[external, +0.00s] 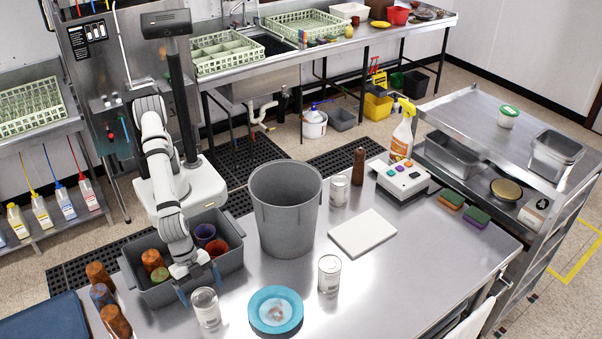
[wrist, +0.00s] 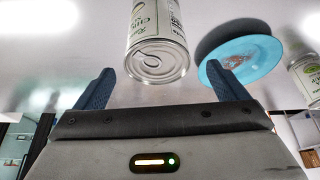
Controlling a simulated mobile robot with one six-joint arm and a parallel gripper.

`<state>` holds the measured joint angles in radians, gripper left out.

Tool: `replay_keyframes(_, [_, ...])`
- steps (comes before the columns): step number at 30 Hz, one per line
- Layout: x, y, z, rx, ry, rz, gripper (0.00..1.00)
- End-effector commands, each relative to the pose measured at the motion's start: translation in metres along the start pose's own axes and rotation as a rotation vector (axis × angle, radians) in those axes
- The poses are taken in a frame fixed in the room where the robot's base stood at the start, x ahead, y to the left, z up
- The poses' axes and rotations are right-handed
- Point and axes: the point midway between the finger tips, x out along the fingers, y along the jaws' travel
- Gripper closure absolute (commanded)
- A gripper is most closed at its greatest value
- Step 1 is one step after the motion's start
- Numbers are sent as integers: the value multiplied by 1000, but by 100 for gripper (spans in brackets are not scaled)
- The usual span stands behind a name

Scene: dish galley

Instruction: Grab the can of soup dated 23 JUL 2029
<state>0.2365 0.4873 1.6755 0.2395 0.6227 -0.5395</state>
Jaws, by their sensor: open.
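Three pale-labelled cans stand on the steel table in the external view: a near can (external: 206,308), a middle can (external: 329,275) and a far can (external: 338,191). My gripper (external: 199,282) is open just behind the near can, above the front edge of the grey tub. In the wrist view my gripper (wrist: 160,78) has its blue fingers spread, and a can (wrist: 157,45) lies ahead between them, apart from both. Its ring-pull end and part of a green-and-black label show. Another can (wrist: 306,76) is at the right edge. No date is readable on any can.
A blue plate (external: 276,329) with a reddish stain lies right of the near can; it also shows in the wrist view (wrist: 244,84). A grey tub (external: 160,295) of cups, a tall grey bin (external: 286,225) and a white board (external: 363,232) stand nearby. The table's right front is clear.

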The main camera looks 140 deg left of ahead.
Motion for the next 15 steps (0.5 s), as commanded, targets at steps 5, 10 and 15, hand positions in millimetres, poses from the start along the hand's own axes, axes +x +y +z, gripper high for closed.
replay_keyframes(5, [22, 2, 3, 1, -6, -2, 7])
replay_keyframes(10, [46, 3, 4, 0, -3, -1, 7])
replay_keyframes(15, [54, 3, 4, 0, -1, 0, 7])
